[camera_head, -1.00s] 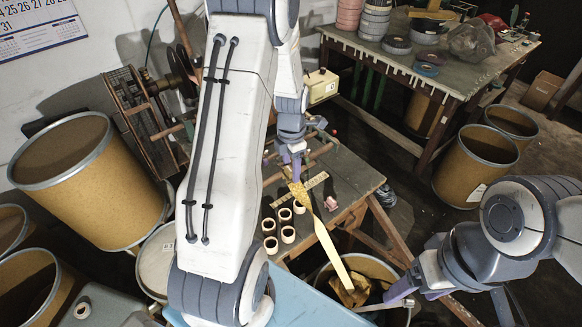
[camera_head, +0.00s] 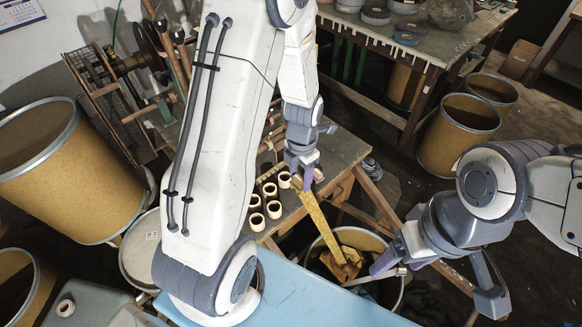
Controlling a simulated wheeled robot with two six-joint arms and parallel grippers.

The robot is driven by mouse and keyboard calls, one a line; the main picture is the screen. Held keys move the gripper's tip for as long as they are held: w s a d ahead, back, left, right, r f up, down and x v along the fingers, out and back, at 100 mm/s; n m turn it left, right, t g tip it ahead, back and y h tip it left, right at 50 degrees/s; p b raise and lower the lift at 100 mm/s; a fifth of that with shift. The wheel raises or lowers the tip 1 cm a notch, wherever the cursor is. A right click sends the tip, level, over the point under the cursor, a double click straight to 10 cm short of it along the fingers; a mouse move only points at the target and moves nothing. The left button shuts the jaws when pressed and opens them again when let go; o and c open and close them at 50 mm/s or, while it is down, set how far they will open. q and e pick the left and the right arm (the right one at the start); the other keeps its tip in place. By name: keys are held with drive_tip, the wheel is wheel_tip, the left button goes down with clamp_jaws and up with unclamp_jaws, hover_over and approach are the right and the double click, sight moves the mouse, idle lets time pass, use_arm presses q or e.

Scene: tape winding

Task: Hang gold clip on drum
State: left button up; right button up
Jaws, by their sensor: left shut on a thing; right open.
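The gold clip (camera_head: 322,218) shows as a long, narrow, speckled gold strip. My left gripper (camera_head: 303,172) is shut on its upper end. The strip slants down and right, and its lower end is over the open drum (camera_head: 313,252). This drum is a brown barrel with a pale rim, below the table edge, and crumpled gold material (camera_head: 350,264) lies inside it. I cannot tell whether the strip touches the drum. My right gripper (camera_head: 438,279) is open at the drum's right side. One finger is over the rim; a pale bar by it crosses the drum's near side.
Several short pale rings (camera_head: 274,209) stand on the small worktable (camera_head: 343,152) left of my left gripper. A light blue surface (camera_head: 325,303) lies in front. Other brown drums (camera_head: 457,135) stand at the right and left. A larger table (camera_head: 385,40) is behind.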

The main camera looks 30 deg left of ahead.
use_arm(q)
drive_tip(key=s+d+f+b, duration=0.2)
drive_tip(key=d+f, duration=0.2)
drive_tip(key=d, duration=0.2)
drive_tip(key=shift+n+b, duration=0.4)
drive_tip(key=shift+f, duration=0.1)
